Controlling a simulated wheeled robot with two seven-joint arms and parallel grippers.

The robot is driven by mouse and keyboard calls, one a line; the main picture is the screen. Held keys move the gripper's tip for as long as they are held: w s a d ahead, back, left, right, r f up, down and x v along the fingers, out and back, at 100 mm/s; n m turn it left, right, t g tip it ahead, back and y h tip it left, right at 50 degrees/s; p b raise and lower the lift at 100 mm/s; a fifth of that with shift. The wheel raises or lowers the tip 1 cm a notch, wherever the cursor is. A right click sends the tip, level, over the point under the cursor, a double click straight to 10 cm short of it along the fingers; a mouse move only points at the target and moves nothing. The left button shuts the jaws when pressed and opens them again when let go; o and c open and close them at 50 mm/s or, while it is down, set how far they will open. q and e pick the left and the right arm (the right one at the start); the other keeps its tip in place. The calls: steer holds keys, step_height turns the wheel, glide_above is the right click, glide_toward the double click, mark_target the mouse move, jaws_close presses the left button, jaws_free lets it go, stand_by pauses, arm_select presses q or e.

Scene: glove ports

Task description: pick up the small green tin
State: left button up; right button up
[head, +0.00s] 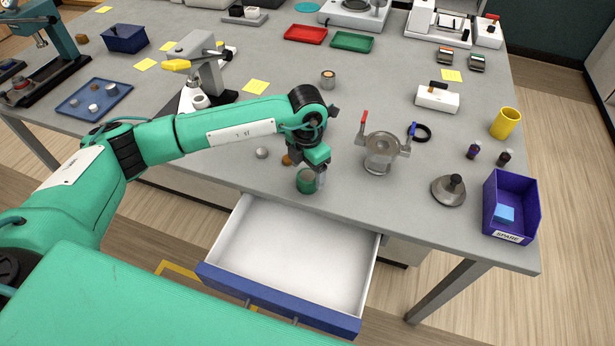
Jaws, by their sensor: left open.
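The small green tin (306,182) stands on the grey table near its front edge, above the open drawer. My left gripper (312,174) comes down over the tin from above, with its fingers at the tin's top and right side. The gripper is open, and one pale finger shows at the tin's right. The other finger is hard to make out, and part of the tin's top is hidden by the gripper. I cannot tell whether a finger touches the tin. My right gripper is not in view.
An open, empty drawer (290,255) juts out below the table edge. A silver pot (381,160) with red and blue handles stands right of the tin. A small grey ball (262,153) and a brown piece (287,160) lie to its left. A purple bin (520,205) stands at the right corner.

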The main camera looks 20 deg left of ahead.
mark_target(308, 175)
arm_select(q)
steer(key=shift+w+f+p, duration=0.15)
steer(key=shift+f+p, duration=0.3)
steer(key=shift+f, duration=1.25)
steer(key=c, duration=1.1)
steer(key=shift+r, duration=0.15)
